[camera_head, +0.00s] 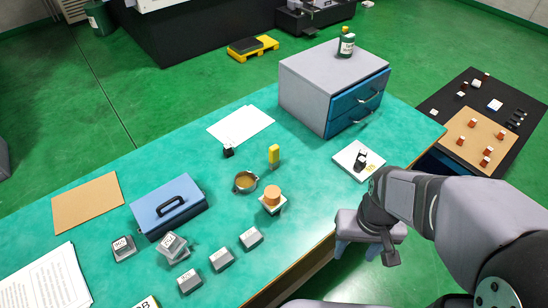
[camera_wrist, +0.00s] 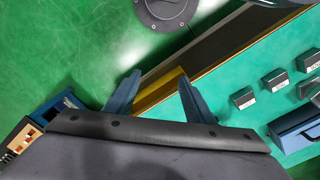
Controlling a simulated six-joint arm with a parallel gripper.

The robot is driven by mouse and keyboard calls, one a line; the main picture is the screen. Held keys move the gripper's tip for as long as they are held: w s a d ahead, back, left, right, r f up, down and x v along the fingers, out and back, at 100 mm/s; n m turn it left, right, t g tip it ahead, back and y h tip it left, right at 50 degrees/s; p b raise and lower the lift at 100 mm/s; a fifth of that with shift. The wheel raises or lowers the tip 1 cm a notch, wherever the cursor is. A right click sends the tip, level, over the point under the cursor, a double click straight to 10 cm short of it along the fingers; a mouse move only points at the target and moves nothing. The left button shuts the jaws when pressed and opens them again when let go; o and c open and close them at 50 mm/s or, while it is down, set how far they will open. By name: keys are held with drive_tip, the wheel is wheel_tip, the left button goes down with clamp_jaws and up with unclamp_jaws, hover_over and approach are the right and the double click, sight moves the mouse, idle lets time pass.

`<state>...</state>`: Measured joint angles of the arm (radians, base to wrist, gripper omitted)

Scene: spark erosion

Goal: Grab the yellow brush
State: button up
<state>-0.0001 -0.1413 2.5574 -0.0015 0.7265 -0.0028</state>
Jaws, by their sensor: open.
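A blue case (camera_head: 168,207) and several grey blocks (camera_head: 220,259) lie left and in front. An orange-topped piece (camera_head: 272,196) stands close to the bowl. A grey drawer cabinet (camera_head: 305,88) stands behind right. A white tray (camera_head: 350,168) holds a dark item near my arm.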

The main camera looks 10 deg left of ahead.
wheel_tip(320, 180, up, 4)
drive_tip(key=w+f+n+t+b, duration=0.25)
drive_tip(key=w+t, duration=0.45)
drive_tip(key=w, duration=1.6)
wheel_tip(320, 180, up, 2)
drive_tip(key=r+n+t+y+b, duration=0.1)
drive_tip(key=n+t+y+b, duration=0.2)
drive_tip(key=n+t+y, duration=0.7)
hover_over(275, 150)
drive_tip(key=s+d, duration=0.2)
drive_tip(key=m+g+y, duration=0.3)
drive_tip(key=m+g, duration=0.1)
drive_tip(key=shift+n, duration=0.25)
drive_tip(key=f, duration=1)
drive_tip(key=shift+w+a, duration=0.15)
drive_tip(key=shift+a, duration=0.1)
drive_tip(key=shift+p+x, duration=0.4)
drive_tip(key=shift+x, duration=0.6)
drive_tip(key=shift+w+a, duration=0.1)
drive_tip(key=shift+w, duration=0.05)
